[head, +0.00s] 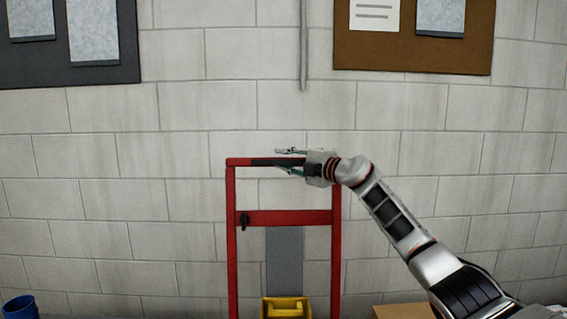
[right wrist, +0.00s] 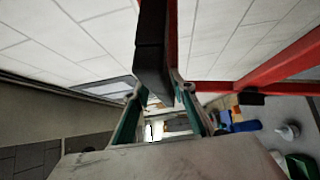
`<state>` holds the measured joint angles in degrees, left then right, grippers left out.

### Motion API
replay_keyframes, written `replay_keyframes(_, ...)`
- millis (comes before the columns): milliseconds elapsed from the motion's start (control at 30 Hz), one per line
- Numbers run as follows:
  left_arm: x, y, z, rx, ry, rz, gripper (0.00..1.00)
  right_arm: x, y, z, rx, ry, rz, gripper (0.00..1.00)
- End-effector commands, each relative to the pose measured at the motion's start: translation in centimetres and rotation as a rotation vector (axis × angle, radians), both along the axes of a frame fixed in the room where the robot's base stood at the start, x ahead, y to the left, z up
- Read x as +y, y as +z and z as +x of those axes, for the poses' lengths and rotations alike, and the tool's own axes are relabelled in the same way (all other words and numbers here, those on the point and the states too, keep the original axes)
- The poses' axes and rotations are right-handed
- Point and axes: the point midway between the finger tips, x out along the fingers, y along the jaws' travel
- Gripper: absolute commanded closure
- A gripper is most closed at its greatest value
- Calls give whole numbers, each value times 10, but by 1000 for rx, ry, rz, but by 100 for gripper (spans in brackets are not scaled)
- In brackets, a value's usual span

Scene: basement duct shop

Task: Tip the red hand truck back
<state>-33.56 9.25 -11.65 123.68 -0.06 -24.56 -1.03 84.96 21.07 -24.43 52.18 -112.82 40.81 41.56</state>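The red hand truck (head: 232,245) stands upright in front of the block wall, with a black grip (head: 262,162) on its top bar. The grip also shows in the right wrist view (right wrist: 152,45). My right gripper (head: 285,161) reaches in from the right at the top bar. One finger is above the bar and one below, with a gap visible above. In the right wrist view the fingers (right wrist: 162,92) are spread on either side of the black grip. Whether either finger touches it is hard to tell. My left gripper is not in view.
A yellow bin (head: 286,309) sits low within the truck's frame, in front of a grey panel (head: 285,260). A blue bucket (head: 20,307) is at lower left. A tan box-like surface (head: 402,312) is at lower right. Pinboards (head: 415,58) hang on the wall.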

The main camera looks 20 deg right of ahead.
Motion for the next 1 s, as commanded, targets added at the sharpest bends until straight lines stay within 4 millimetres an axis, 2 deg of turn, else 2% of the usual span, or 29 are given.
replay_keyframes(100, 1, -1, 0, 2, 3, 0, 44, -3, -6, 1, 7, -6, -5, 71)
replay_keyframes(467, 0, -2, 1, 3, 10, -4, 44, -7, -8, -3, 8, -7, -7, 71)
replay_keyframes(667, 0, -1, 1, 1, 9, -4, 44, -17, -7, -23, 6, -4, -7, 71)
replay_keyframes(1000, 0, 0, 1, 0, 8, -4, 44, -41, -6, -74, 6, 0, -6, 71)
